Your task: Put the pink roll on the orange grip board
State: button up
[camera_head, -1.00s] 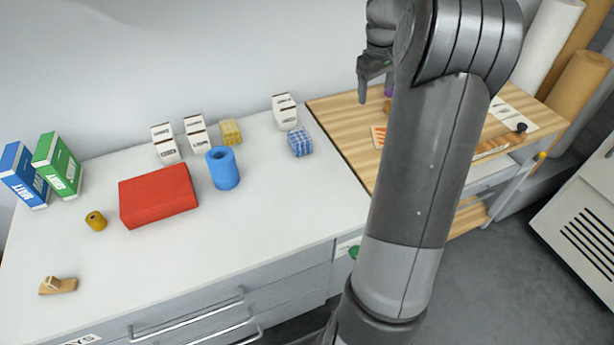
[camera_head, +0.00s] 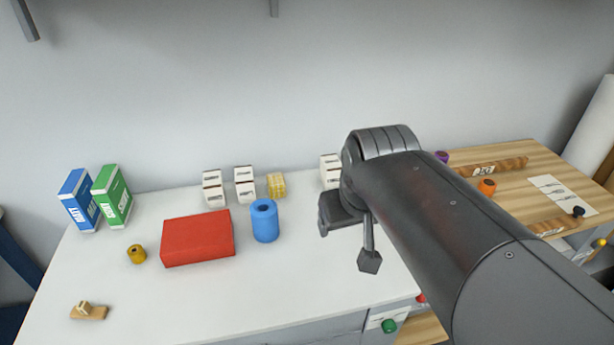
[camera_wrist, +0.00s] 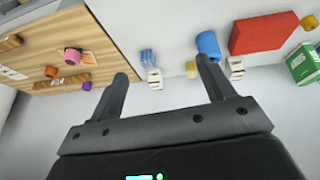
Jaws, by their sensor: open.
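The pink roll (camera_wrist: 72,55) stands on the wooden top in the wrist view, at the edge of a pale card with orange marks (camera_wrist: 91,58). I cannot tell whether it touches the card, or whether that card is the orange grip board. Both are hidden behind my arm in the head view. My gripper (camera_head: 345,240) is open and empty above the right part of the white counter. In the wrist view its fingers (camera_wrist: 162,68) are apart, and the pink roll lies left of them, at a distance.
The wooden top (camera_head: 530,180) also holds an orange roll (camera_head: 487,187), a purple roll (camera_head: 441,157) and labelled wooden strips (camera_head: 500,166). The white counter (camera_head: 190,300) holds a red box (camera_head: 198,238), a blue roll (camera_head: 264,220), a yellow cube (camera_head: 276,185) and several small white boxes.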

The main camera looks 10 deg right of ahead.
jog(key=shift+t+y, duration=0.3)
jog(key=shift+y, duration=0.1)
jog(key=s, duration=0.1)
jog(key=s+a+f, duration=0.2)
jog(key=s, duration=0.1)
jog(key=shift+s, duration=0.1)
jog(key=shift+o, duration=0.5)
dwell(0.9)
